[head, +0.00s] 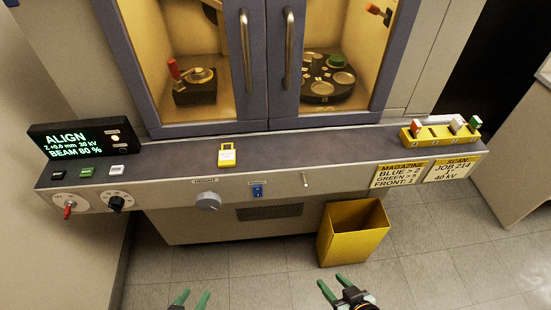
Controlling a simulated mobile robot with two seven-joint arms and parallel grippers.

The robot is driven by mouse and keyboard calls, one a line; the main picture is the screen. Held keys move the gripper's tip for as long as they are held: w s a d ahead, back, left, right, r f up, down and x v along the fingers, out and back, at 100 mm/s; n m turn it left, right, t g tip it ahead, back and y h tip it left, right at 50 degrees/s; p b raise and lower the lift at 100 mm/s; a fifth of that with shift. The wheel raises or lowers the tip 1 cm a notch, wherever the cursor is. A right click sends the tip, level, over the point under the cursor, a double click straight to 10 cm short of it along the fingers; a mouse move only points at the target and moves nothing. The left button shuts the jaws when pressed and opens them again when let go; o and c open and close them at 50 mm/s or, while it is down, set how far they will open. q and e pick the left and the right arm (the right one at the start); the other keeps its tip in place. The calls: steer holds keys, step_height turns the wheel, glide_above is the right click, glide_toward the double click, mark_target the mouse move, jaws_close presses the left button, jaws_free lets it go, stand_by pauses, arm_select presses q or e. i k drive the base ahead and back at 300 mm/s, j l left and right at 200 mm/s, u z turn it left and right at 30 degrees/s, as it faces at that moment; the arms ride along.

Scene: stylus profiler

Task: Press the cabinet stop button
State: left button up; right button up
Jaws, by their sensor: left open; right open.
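The cabinet (265,131) has two glazed doors, both closed, with upright bar handles. On the left of its front ledge are a black button (58,174), a green button (87,172) and a white button (117,169). Their labels are too small to read, so I cannot tell which is the stop button. A red-tipped toggle (68,211) and a black knob (116,203) are on the panel below. My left gripper (191,298) and my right gripper (335,285) are open and empty at the bottom edge, well apart from the panel.
An ALIGN display (82,142) stands behind the buttons. A yellow padlock-shaped piece (227,155) sits on the ledge. A grey knob (208,201) and a blue switch (257,191) are on the front. A yellow bin (352,243) stands on the floor. A yellow rack (440,134) is at right.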

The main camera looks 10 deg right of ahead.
mark_target(59, 174)
steer(key=u, duration=1.4)
steer(key=z, duration=1.6)
steer(key=u, duration=1.6)
